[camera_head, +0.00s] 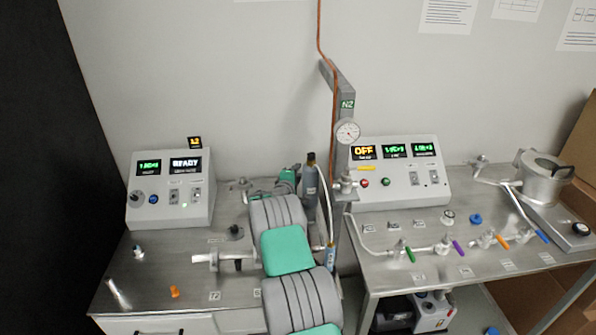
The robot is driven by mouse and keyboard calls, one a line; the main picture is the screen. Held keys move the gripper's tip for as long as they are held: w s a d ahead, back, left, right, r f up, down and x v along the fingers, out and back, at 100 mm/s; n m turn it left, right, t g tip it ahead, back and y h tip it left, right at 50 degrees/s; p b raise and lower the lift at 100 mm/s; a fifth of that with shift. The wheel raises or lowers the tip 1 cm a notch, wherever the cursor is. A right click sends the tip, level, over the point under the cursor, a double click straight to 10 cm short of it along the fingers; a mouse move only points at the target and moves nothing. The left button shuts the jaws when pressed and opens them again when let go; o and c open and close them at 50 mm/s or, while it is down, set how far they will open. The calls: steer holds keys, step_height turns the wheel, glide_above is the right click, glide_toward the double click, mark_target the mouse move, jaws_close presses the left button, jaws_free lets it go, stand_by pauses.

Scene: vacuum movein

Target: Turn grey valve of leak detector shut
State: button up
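The leak detector console (171,188), a light grey box with a lit READY display, stands at the back of the left bench. In front of it a silver pipe fitting (205,258) lies beside my arm, with a dark grey handle-like part (238,264) next to it. This may be the grey valve, but it is small and partly covered by my arm, so I cannot tell its setting. My grey and green arm rises from the bottom centre and covers the bench's right part. My gripper cannot be made out; the arm's far end is hidden behind its own links.
A grey bottle (310,187) with a black cap stands right of my arm, near the N2 post (345,115). The right bench (390,235) carries an OFF console (400,172) and pipework with coloured handles. An orange piece (175,291) lies on the left bench (140,265).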

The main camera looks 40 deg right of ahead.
steer(key=shift+x, duration=0.8)
jaws_close()
stand_by(0.9)
